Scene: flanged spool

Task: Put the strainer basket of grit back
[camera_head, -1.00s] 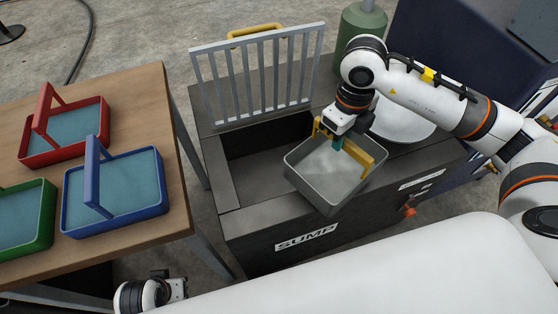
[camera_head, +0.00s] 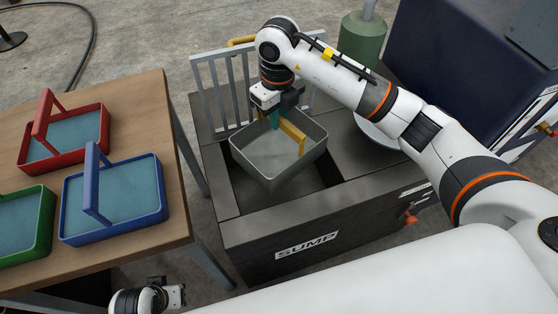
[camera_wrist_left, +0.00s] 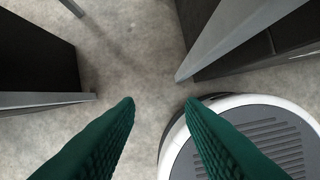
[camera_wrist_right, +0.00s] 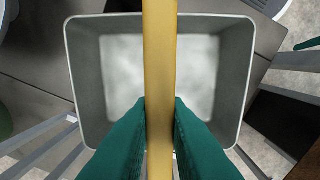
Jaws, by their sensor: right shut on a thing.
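A grey strainer basket (camera_head: 280,158) with a yellow handle (camera_head: 292,132) hangs from my right gripper (camera_head: 274,117) in the head view. It is over the dark opening of the box marked SUMP (camera_head: 305,246), turned at an angle to the opening. The right wrist view shows the fingers (camera_wrist_right: 160,125) shut on the yellow handle (camera_wrist_right: 160,60), with the basket (camera_wrist_right: 235,80) below. The basket's inside is pale grey; I cannot tell grit apart from its floor. My left gripper (camera_wrist_left: 160,105) is open and empty, low at the front left, above the floor.
A grey barred grate (camera_head: 215,90) stands upright behind the opening. Red (camera_head: 27,158), blue (camera_head: 115,232) and green (camera_head: 45,230) baskets sit on the wooden table (camera_head: 150,110) at left. A round pale dish (camera_head: 378,138) is on the box's right, partly behind my arm.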

